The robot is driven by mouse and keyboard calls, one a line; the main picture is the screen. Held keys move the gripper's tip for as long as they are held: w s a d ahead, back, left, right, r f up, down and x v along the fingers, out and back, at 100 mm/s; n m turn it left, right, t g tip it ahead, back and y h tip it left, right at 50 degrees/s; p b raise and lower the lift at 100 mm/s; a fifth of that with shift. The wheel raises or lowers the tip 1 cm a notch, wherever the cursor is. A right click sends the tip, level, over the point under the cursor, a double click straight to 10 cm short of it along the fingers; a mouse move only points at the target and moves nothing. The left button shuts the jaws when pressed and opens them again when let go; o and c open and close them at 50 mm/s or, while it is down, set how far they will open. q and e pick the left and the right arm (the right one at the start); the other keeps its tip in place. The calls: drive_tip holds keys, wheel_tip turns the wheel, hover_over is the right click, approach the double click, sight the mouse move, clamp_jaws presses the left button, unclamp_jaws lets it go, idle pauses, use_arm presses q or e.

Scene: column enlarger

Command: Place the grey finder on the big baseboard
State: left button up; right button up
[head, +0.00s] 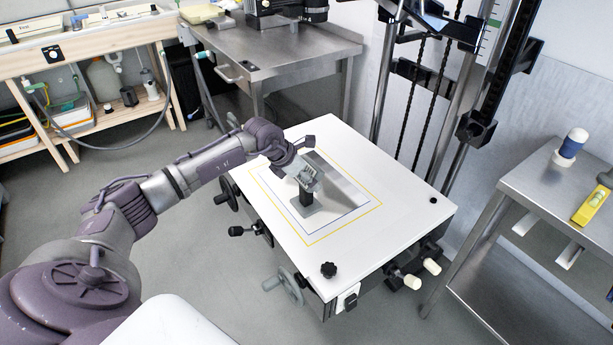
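The grey finder (309,207) is upright at the big baseboard (390,205), over the area inside the yellow and blue outlines. Its flat grey foot and dark stem show. I cannot tell whether the foot touches the board or is just above it. My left gripper (303,173) reaches in from the left and is at the finder's upper part, which it partly hides. The fingers are too small and overlapped to tell whether they are closed on it. My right gripper is out of view.
A black knob (328,270) stands on the board's near corner. Handwheels (287,286) and handles stick out from its sides. Tall columns (440,110) rise behind. A steel table (545,190) at right holds a yellow level (592,206) and a white-and-blue item (572,145).

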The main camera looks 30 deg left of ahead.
use_arm(q)
drive_tip(key=o, duration=1.5)
drive_tip(key=shift+f, duration=0.1)
drive_tip(key=shift+o, duration=1.2)
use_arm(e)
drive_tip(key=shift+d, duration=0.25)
use_arm(q)
drive_tip(key=shift+r, duration=0.25)
drive_tip(key=b+v, duration=0.1)
drive_tip(key=v, duration=1)
drive_tip(key=shift+s+r, duration=0.2)
drive_tip(key=shift+r, duration=0.15)
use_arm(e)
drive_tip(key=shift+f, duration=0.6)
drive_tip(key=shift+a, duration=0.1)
